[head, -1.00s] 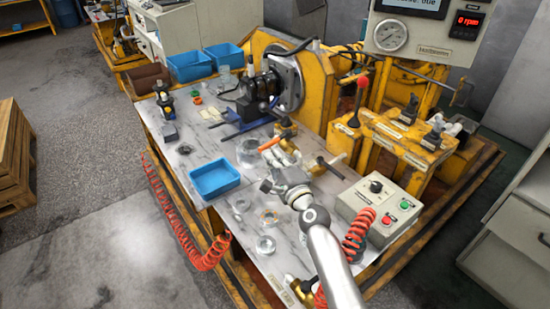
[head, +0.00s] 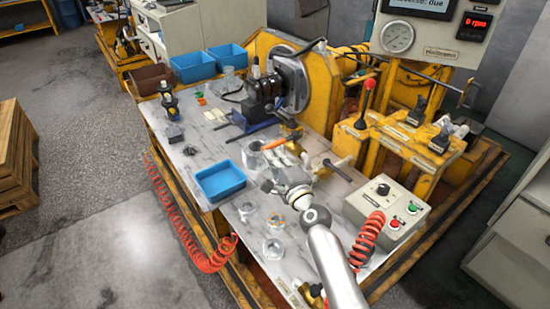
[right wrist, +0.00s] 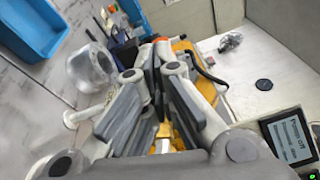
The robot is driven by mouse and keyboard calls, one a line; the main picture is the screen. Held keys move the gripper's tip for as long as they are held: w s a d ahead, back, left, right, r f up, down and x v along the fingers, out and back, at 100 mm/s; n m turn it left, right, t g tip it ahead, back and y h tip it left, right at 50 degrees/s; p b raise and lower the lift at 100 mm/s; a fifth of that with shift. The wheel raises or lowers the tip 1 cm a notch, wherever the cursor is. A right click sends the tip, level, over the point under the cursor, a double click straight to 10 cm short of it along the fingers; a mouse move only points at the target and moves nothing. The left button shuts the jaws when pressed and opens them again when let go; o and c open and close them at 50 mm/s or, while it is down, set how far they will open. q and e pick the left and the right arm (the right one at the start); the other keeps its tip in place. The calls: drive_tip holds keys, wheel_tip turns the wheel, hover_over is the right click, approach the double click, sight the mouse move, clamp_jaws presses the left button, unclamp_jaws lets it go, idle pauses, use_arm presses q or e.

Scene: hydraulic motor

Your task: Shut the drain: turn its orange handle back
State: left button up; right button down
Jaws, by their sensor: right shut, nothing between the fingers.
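The orange drain handle (head: 273,143) shows as a short slanted bar above the worktable, just below the black motor (head: 262,92). My right gripper (head: 283,153) is right beside the handle, on its near side. Its fingers are shut with nothing between them; I cannot tell whether they touch the handle. In the right wrist view the shut fingers (right wrist: 153,68) point toward a small orange end of the handle (right wrist: 160,39), just beyond the tips. The drain's body is mostly hidden. My left gripper is not in view.
A clear glass jar (head: 254,157) stands close left of the gripper. A blue tray (head: 220,183) lies farther left. A T-handled clamp (head: 337,170) and a control box (head: 386,206) are to the right. Several small rings lie on the near tabletop.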

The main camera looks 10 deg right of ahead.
drive_tip(key=v, duration=1.2)
idle(0.4)
